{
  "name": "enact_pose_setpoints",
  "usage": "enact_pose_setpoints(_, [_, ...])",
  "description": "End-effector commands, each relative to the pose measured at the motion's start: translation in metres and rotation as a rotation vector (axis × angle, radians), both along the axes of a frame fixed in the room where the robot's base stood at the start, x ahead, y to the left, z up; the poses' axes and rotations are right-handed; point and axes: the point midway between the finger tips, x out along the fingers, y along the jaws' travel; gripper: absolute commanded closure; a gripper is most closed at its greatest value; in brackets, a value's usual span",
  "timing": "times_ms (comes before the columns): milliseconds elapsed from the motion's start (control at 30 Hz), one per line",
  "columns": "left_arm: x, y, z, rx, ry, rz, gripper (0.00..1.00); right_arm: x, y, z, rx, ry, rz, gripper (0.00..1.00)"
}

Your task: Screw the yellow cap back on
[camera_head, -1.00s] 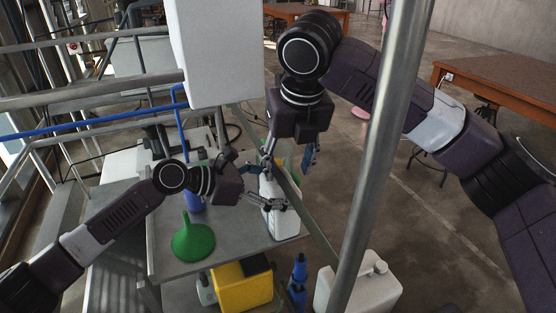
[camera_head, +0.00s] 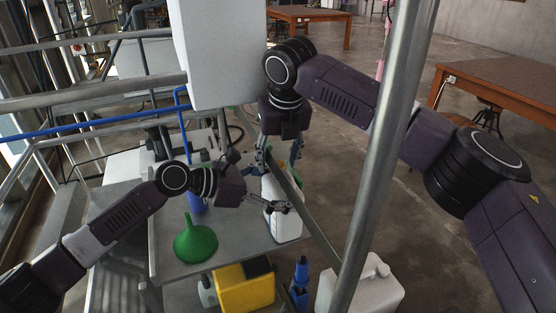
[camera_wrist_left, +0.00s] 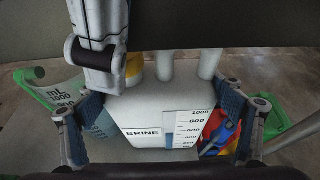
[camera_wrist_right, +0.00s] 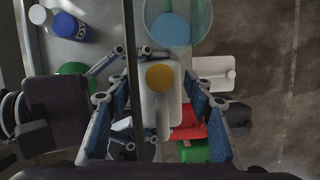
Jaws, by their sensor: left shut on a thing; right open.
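A white jug marked BRINE (camera_wrist_left: 145,112) stands on the grey table; the head view shows its side (camera_head: 287,222). My left gripper (camera_wrist_left: 155,125) is shut on it, with blue-padded fingers on both sides. The yellow cap (camera_wrist_right: 160,77) shows on top of the jug in the right wrist view, and partly behind a finger in the left wrist view (camera_wrist_left: 134,66). It appears to sit at the mouth; I cannot tell how tight. My right gripper (camera_wrist_right: 157,100) is open above the jug, fingers pointing down either side of the cap, apparently not touching it.
A green funnel (camera_head: 195,244) and a blue bottle (camera_head: 195,203) are on the table left of the jug. A grey bar (camera_wrist_right: 134,80) crosses close to my right gripper. A metal post (camera_head: 385,150) stands in front. A yellow container (camera_head: 245,289) and white canister (camera_head: 362,290) stand lower down.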

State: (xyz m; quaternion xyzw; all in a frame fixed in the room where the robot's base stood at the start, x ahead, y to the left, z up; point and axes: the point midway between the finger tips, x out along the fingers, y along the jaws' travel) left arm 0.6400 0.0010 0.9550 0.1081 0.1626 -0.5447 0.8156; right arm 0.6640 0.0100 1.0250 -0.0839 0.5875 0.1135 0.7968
Motion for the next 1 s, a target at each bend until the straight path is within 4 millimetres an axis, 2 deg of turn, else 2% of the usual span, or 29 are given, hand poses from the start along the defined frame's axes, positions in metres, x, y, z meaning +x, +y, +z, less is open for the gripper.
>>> enact_pose_setpoints(367, [0.0001,0.0000,-0.0002,0.000,0.000,0.000,0.82,0.0009,0.0004,-0.0038,0.000,0.000,0.000,0.54])
enact_pose_setpoints(800, [0.0001,0.0000,-0.0001,0.000,0.000,0.000,0.82,0.0009,0.0003,-0.0036,0.000,0.000,0.000,1.00])
enact_pose_setpoints(833, [0.0001,0.0000,-0.0001,0.000,0.000,0.000,0.82,0.0008,0.0002,-0.0035,0.000,0.000,0.000,0.72])
enact_pose_setpoints(967, [0.0001,0.0000,-0.0001,0.000,0.000,0.000,0.82,0.0009,0.0001,-0.0035,0.000,0.000,0.000,0.57])
enact_pose_setpoints(1000, [0.0001,0.0000,-0.0001,0.000,0.000,0.000,0.82,0.0009,0.0001,-0.0035,0.000,0.000,0.000,0.56])
